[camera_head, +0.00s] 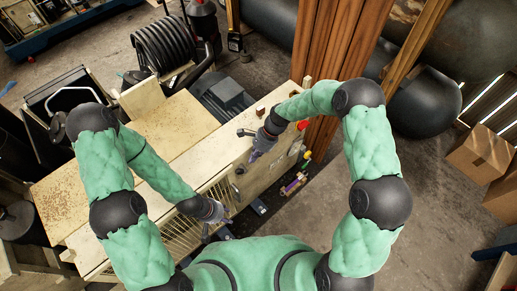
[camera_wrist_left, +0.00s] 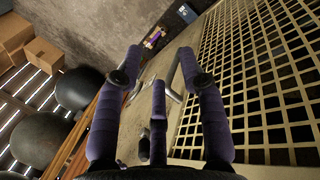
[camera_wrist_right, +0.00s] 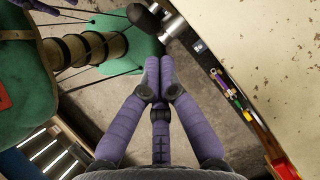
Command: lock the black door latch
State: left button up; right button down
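The beige compressor cabinet (camera_head: 240,150) stands in front of me, with its narrow side panel towards my grippers. A small dark fitting (camera_head: 239,170) on this panel may be the black door latch, but it is too small to be sure. My left gripper (camera_head: 215,226) is low beside the cabinet's grille. In the left wrist view its fingers (camera_wrist_left: 158,78) are spread and empty, with a grey lever-like part (camera_wrist_left: 173,75) behind them. My right gripper (camera_head: 253,154) is at the panel's upper edge. In the right wrist view its fingertips (camera_wrist_right: 157,68) are together, with nothing visible between them.
A yellowish grille (camera_wrist_left: 265,75) lies close to the left gripper. Wooden posts (camera_head: 335,55), dark tanks (camera_head: 425,105) and cardboard boxes (camera_head: 480,153) stand further right. Bare floor (camera_head: 330,225) lies right of the cabinet.

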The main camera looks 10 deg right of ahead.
aim_at(237, 173)
jog(key=shift+s+a+f, duration=0.3)
jog(key=shift+a+f, duration=0.35)
jog(key=shift+a, duration=0.15)
jog(key=shift+s+a+f, duration=0.3)
jog(key=shift+a+f, duration=0.3)
jog(key=shift+a, duration=0.15)
jog(key=shift+s+a, duration=0.35)
jog(key=shift+a, duration=0.1)
jog(key=shift+s+a, duration=0.2)
jog(key=shift+a, duration=0.05)
jog(key=shift+s+a+f, duration=0.25)
jog(key=shift+s+a, duration=0.2)
jog(key=shift+a, duration=0.15)
jog(key=shift+s+a+f, duration=0.45)
jog(key=shift+a+f, duration=0.05)
jog(key=shift+a, duration=0.2)
jog(key=shift+s+a+f, duration=0.3)
jog(key=shift+a+f, duration=0.05)
jog(key=shift+f, duration=0.15)
